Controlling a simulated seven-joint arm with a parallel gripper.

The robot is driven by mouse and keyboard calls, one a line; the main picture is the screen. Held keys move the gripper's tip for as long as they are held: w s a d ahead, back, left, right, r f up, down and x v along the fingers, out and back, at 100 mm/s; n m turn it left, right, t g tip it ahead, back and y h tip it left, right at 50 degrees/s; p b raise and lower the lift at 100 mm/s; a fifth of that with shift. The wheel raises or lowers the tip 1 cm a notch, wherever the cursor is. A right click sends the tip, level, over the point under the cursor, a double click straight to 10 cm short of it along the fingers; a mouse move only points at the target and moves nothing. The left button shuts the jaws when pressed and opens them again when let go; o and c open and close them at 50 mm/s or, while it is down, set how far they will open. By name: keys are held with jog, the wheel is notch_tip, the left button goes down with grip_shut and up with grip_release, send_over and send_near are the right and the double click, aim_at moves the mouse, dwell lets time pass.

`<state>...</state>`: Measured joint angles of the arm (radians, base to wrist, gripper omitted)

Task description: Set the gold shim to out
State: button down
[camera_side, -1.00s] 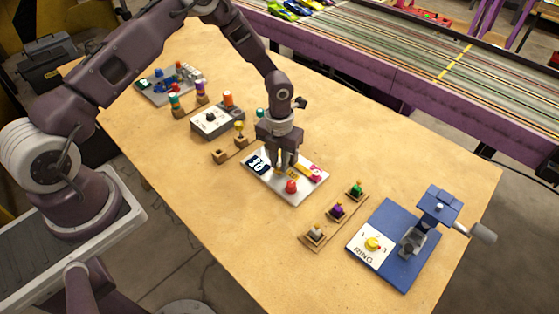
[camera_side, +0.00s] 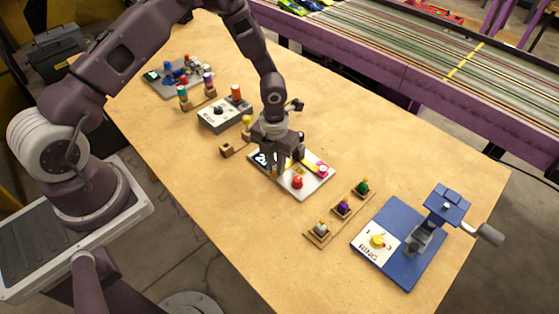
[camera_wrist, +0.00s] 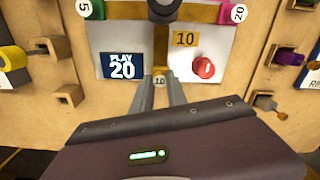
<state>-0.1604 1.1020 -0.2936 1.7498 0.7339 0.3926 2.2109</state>
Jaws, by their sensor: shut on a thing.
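In the wrist view, a small round piece marked 10, seemingly the gold shim (camera_wrist: 160,80), sits between my fingertips at the near end of the strip's stem. My gripper (camera_wrist: 160,88) is shut on it. Round pieces marked 5 (green) (camera_wrist: 91,8) and 20 (magenta) (camera_wrist: 233,12) sit at the crossbar's two ends. The shim's underside is hidden.
A wooden rack with several coloured pegs (camera_side: 343,207) stands right of the board, then a blue plate with a crank (camera_side: 391,256). A grey dial box (camera_side: 221,117) and wooden blocks (camera_side: 234,148) stand to the left. The near table is clear.

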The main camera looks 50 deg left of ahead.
aim_at(274, 169)
jog(key=shift+s, duration=0.25)
jog(key=c, duration=1.3)
grip_release()
notch_tip(274, 169, up, 7)
jog(key=shift+r, duration=0.1)
